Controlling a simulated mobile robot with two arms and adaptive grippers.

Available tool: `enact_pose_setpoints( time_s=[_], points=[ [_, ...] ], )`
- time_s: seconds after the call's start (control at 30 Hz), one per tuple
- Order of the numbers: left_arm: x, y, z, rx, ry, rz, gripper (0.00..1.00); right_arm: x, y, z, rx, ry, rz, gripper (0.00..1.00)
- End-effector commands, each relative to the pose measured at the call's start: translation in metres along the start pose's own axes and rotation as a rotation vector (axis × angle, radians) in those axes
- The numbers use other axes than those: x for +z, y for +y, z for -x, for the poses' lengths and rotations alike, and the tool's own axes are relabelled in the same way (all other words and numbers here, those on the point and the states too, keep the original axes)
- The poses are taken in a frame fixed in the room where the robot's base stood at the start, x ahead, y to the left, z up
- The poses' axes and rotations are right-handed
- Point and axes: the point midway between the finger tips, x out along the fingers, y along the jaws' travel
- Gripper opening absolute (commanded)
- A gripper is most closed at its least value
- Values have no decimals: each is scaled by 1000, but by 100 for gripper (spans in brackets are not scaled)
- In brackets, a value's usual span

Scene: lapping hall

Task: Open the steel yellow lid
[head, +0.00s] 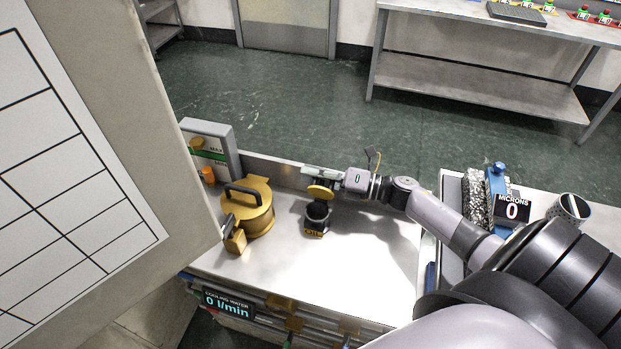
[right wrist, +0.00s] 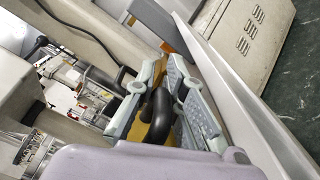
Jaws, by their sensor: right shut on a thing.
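A round yellow lid (head: 320,192) is raised and tilted over a small dark cup (head: 318,213) labelled OIL on the white worktop. The cup's mouth is partly uncovered. My right gripper (head: 318,176) is just behind and above this lid. In the right wrist view my right gripper (right wrist: 174,105) is shut on a black curved handle (right wrist: 157,120). Where the handle joins the lid is hidden. A larger round yellow vessel (head: 250,215) with a black bar handle (head: 243,192) on its closed top stands to the left. My left gripper is not in view.
A grey gauge panel (head: 210,145) stands behind the large vessel. A big pale board (head: 130,180) blocks the left side. The worktop between is clear.

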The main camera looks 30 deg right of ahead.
Motion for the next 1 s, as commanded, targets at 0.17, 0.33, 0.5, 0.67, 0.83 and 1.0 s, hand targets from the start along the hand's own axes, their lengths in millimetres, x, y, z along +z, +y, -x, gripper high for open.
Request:
enact_pose_setpoints(
  time_s=[0.17,0.33,0.5,0.67,0.83,1.0],
  points=[
    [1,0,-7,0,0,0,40,5,-11,1,-3,0,-153,0],
    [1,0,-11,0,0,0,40,8,-17,0,-3,1,-277,0],
    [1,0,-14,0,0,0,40,9,-22,1,-4,2,-370,0],
    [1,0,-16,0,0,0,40,9,-25,1,-4,4,-423,0],
    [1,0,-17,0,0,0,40,10,-26,1,-3,4,-452,0],
    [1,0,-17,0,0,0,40,9,-27,1,-4,4,-459,0]
  ],
)
